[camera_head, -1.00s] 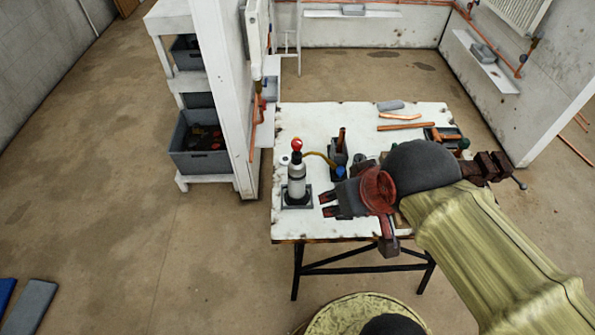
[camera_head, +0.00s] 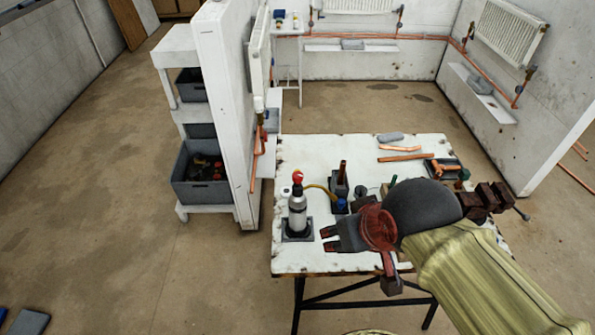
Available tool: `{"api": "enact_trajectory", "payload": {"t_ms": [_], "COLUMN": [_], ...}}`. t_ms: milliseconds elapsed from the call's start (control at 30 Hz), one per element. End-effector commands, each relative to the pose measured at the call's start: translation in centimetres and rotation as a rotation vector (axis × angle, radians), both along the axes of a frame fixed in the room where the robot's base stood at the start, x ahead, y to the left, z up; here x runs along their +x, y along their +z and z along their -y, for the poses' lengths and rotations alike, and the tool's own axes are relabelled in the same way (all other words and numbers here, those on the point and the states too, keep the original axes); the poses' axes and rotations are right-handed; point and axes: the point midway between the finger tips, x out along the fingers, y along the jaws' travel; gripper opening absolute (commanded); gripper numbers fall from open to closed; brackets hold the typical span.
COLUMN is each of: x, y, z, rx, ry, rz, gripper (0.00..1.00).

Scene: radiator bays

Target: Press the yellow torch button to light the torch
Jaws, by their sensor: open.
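A pale gas bottle (camera_head: 297,213) with a red knob on top stands upright on a dark square base at the left of the white workbench (camera_head: 300,262). A yellow hose runs from near its top to a dark holder with a blue part (camera_head: 341,204). A brown upright piece (camera_head: 342,172) there looks like the torch. I cannot make out a yellow button or a flame. My gripper (camera_head: 328,239) is open and empty, over the bench right of the bottle's base, fingers pointing left. It appears apart from the bottle. My arm hides the bench's right front.
Copper pipes (camera_head: 405,156) and a grey block (camera_head: 390,137) lie at the bench's back right. A dark vise (camera_head: 490,202) is at the right edge. A white partition and shelf with grey bins (camera_head: 201,178) stand left.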

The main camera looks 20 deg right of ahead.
Motion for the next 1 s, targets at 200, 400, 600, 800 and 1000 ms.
{"api": "enact_trajectory", "payload": {"t_ms": [200,400,600,800,1000], "x": [0.0,0.0,0.0,0.0,0.0], "y": [0.0,0.0,0.0,0.0,0.0], "z": [0.0,0.0,0.0,0.0,0.0], "rx": [0.0,0.0,0.0,0.0,0.0], "ry": [0.0,0.0,0.0,0.0,0.0], "rz": [0.0,0.0,0.0,0.0,0.0], "gripper": [0.26,0.15,0.04,0.0,0.0]}}
